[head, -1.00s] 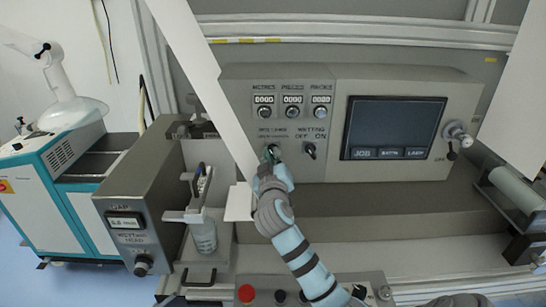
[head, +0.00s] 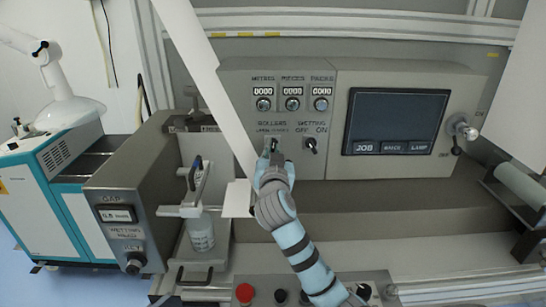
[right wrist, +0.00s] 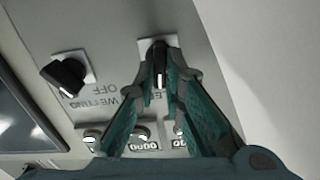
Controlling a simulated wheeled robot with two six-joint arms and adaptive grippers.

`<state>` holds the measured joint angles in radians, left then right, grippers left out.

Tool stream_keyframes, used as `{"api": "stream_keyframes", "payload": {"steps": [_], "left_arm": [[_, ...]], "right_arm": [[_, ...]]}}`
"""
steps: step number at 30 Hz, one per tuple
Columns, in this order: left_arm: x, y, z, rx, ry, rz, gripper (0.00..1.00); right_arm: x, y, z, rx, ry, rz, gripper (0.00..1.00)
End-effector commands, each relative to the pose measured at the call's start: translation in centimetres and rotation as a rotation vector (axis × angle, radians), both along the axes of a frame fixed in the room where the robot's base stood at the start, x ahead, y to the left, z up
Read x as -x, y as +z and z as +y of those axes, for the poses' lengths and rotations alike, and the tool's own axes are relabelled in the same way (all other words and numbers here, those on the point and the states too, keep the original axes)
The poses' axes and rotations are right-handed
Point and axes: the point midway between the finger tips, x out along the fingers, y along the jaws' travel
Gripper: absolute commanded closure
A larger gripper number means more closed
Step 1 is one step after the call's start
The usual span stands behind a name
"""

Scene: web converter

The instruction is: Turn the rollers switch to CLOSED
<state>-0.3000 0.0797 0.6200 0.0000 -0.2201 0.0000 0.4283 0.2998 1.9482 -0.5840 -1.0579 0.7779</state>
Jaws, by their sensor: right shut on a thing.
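The rollers switch (head: 272,143) is on the grey control panel (head: 240,110), below the three counters and under the ROLLERS label. My right gripper (head: 268,160) reaches up to it from below and covers most of it in the head view. In the right wrist view the black knob of the rollers switch (right wrist: 160,52) sits between the two fingertips of my right gripper (right wrist: 160,75), on a pale plate. The fingers are closed around the knob. The switch's exact setting is hard to read, as the small label is blurred. My left gripper is not in view.
The wetting switch (head: 310,145) is close on the right and also shows in the right wrist view (right wrist: 66,75). A touchscreen (head: 395,122) is farther right. A white sheet (head: 205,70) slants down left of the switches. The wetting head box (head: 130,200) stands at left.

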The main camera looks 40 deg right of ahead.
Motion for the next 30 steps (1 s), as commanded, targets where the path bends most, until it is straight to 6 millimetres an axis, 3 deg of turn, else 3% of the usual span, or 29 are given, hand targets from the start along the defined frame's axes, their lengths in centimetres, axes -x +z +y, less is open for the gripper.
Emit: {"api": "stream_keyframes", "payload": {"steps": [15, 30], "left_arm": [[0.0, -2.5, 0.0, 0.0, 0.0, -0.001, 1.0], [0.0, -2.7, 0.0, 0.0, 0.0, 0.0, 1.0]], "right_arm": [[0.1, 0.0, -0.1, -0.264, 0.0, -0.206, 1.0], [0.1, 0.1, -0.1, -0.308, 0.0, -0.238, 1.0]]}}
